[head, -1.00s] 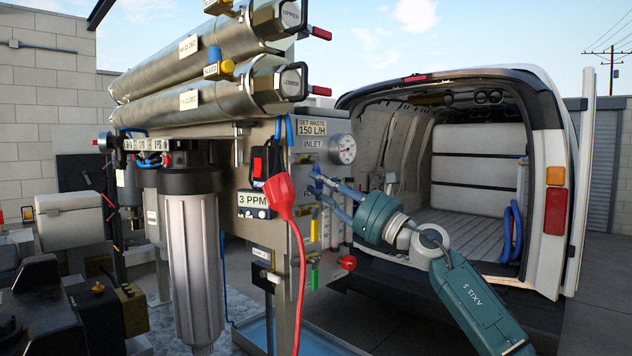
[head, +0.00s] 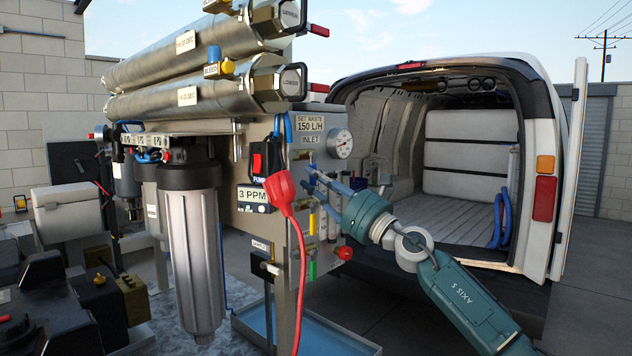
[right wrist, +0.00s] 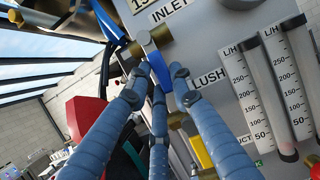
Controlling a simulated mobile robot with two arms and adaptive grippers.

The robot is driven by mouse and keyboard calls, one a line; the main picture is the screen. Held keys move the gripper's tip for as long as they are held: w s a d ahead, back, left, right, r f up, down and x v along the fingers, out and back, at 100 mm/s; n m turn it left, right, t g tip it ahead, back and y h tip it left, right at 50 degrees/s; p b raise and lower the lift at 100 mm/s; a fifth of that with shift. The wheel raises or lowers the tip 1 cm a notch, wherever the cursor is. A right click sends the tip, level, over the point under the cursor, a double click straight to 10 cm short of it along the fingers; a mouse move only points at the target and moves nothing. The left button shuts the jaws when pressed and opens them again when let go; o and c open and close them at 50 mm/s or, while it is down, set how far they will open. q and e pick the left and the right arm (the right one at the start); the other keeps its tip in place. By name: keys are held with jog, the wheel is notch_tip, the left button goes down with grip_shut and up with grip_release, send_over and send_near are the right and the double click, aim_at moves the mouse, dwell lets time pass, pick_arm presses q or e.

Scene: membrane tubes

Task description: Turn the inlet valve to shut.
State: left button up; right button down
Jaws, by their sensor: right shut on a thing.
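The inlet valve is on the panel under the "INLET" label. In the right wrist view its brass body (right wrist: 148,38) sits at the top, and its flat blue handle (right wrist: 154,62) slants downward from it. My right gripper (right wrist: 165,82) has its fingers around the handle, one on each side and one in front, and is shut on it. In the head view my right gripper (head: 311,178) reaches the panel from the right, below the "INLET" label (head: 309,140). The fingers hide most of the valve there. My left gripper is in neither view.
Yellow and green handles, flow tubes (right wrist: 285,90) and a red knob (head: 345,253) are close below. The open van (head: 470,170) stands behind.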

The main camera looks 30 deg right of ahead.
jog(key=c, duration=1.5)
grip_release()
jog(key=shift+r, duration=0.1)
jog(key=shift+s+d+f, duration=0.15)
jog(key=shift+s+f, duration=0.15)
jog(key=shift+s, duration=0.05)
jog(key=shift+v, duration=5.55)
